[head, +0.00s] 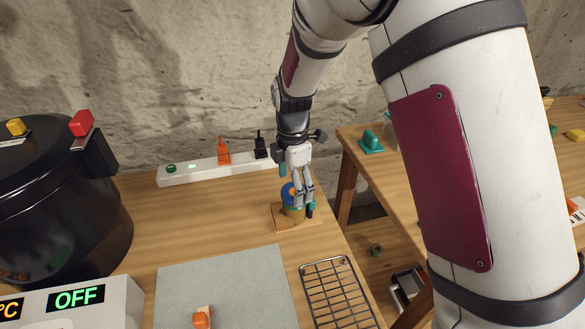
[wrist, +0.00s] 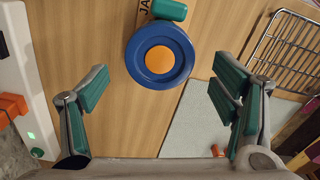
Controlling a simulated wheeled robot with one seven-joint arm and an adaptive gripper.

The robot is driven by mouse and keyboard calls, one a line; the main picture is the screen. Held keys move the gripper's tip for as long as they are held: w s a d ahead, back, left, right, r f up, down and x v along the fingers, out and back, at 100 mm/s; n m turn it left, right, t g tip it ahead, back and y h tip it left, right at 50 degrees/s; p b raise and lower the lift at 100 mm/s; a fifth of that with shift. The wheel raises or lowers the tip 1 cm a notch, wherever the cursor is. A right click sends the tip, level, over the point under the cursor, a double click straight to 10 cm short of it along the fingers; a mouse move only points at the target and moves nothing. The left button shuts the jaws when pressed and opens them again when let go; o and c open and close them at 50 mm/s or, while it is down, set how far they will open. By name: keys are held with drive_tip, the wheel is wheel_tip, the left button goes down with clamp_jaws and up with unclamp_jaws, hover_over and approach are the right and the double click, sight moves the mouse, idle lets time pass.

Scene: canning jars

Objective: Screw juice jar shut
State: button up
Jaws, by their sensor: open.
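The jar (head: 292,213) stands upright on a small wooden base (head: 281,224) near the right edge of the table. Its round blue lid (wrist: 138,56) with an orange centre shows from above in the wrist view, and part of it shows in the head view (head: 286,192). My gripper (wrist: 158,92) is open and empty, with its teal-padded fingers apart to the left and right of the lid in the wrist view. In the head view my gripper (head: 304,188) is over the jar and hides part of it. I cannot tell how tightly the lid sits.
A teal block (wrist: 168,10) is beside the lid. A white power strip (head: 190,171) with plugs lies behind. A grey mat (head: 225,280) and wire rack (head: 336,290) lie in front. Another table is right.

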drive_tip(key=shift+f, duration=0.85)
drive_tip(key=c, duration=1.4)
drive_tip(key=m, duration=0.4)
drive_tip(key=shift+w+m+p, duration=0.1)
drive_tip(key=shift+m+p, duration=0.2)
drive_tip(key=shift+p, duration=0.1)
drive_tip(key=m, duration=0.4)
drive_tip(key=shift+w+m+p, duration=0.15)
drive_tip(key=shift+m+p, duration=0.15)
drive_tip(key=shift+p, duration=0.1)
drive_tip(key=shift+m, duration=0.7)
drive_tip(key=m, duration=0.3)
drive_tip(key=shift+w+p, duration=0.1)
drive_tip(key=shift+p, duration=0.3)
